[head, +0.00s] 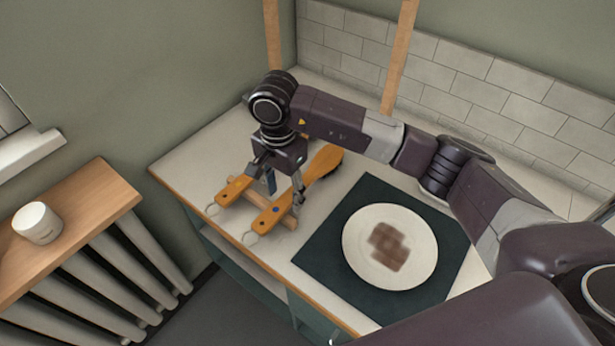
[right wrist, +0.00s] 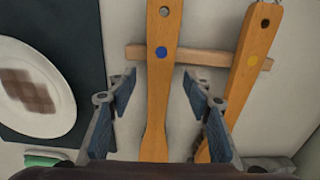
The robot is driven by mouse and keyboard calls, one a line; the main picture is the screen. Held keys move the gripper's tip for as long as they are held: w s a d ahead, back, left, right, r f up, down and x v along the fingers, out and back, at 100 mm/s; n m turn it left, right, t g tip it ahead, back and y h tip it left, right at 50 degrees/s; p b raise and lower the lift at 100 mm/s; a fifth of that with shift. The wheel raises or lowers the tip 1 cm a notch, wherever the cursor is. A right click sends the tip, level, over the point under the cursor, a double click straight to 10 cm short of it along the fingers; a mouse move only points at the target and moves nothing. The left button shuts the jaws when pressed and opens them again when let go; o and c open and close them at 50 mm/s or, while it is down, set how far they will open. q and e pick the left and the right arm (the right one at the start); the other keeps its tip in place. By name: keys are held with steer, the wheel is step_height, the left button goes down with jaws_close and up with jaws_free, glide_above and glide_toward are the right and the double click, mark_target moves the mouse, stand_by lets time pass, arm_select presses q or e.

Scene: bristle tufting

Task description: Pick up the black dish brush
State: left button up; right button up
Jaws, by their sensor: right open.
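Two wooden-handled brushes lie side by side, their handles across a wooden rail. The brush with a blue dot (head: 327,163) is nearer the plate and shows black at its head end; its handle is also in the right wrist view (right wrist: 160,75). My right gripper (head: 284,194) is open, with one finger on each side of the blue-dot handle and gaps between. My left gripper is not in view.
The wooden rail (right wrist: 205,57) crosses beneath both handles. A white plate (head: 421,253) with a brown patch sits on a dark mat (head: 335,242). A tiled wall (head: 480,90) bounds the counter. A white cup (head: 38,225) stands on a separate wooden shelf.

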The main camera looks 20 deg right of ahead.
mark_target(285, 200)
steer(key=shift+f, duration=1.6)
steer(key=shift+c, duration=0.2)
jaws_close()
